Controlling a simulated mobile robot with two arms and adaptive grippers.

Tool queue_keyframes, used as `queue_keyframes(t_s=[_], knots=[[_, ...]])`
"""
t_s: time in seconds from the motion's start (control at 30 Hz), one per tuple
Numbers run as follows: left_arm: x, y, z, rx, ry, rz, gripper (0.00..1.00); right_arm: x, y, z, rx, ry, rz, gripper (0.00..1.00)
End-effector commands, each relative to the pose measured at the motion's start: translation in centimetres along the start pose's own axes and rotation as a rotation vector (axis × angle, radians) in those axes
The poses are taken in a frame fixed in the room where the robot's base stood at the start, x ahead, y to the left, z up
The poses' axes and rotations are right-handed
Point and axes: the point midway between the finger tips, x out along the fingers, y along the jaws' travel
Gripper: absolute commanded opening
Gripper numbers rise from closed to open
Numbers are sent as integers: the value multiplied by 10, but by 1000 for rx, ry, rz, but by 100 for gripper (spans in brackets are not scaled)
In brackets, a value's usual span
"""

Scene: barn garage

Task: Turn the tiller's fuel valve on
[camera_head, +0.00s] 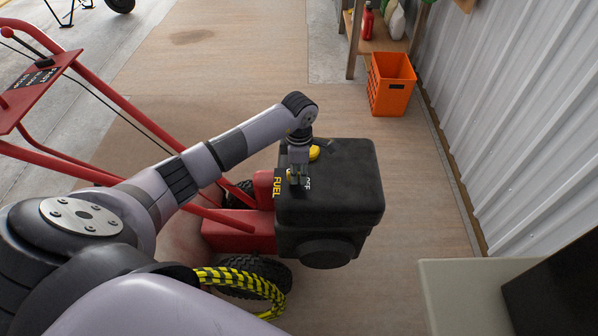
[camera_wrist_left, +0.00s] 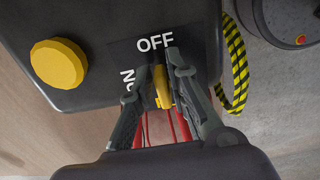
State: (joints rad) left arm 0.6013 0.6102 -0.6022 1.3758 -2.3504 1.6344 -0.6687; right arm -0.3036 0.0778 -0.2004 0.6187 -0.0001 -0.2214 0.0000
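The tiller (camera_head: 225,232) is red with a black engine (camera_head: 345,200) on its front. In the left wrist view the fuel valve's yellow lever (camera_wrist_left: 163,88) stands on a dark label marked OFF at the top and ON at the left. The lever's long side lies roughly in line with OFF. My left gripper (camera_head: 298,180) is at the valve, beside the FUEL lettering. In the left wrist view its fingers (camera_wrist_left: 160,80) are drawn close together, one on each side of the lever. Whether both touch it is unclear. My right gripper is not in view.
A round yellow cap (camera_wrist_left: 58,63) sits on the engine, left of the valve in the wrist view. A yellow-black striped hose (camera_head: 245,280) loops near the wheel. An orange crate (camera_head: 391,84) and a shelf stand by the right wall. The floor beyond the engine is clear.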

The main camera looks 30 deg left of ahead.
Motion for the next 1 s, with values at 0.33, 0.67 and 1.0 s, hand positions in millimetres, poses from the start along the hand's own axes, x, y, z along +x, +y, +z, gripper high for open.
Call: queue_keyframes(t_s=[0.33, 0.67, 1.0], knots=[[0, 0, 0, 0, 0, 0, 0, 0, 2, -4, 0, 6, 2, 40], [0, 1, 0, -14, 0, 1, 0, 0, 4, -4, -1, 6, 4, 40], [0, 4, -2, -178, 2, 1, 0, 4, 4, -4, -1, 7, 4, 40]])
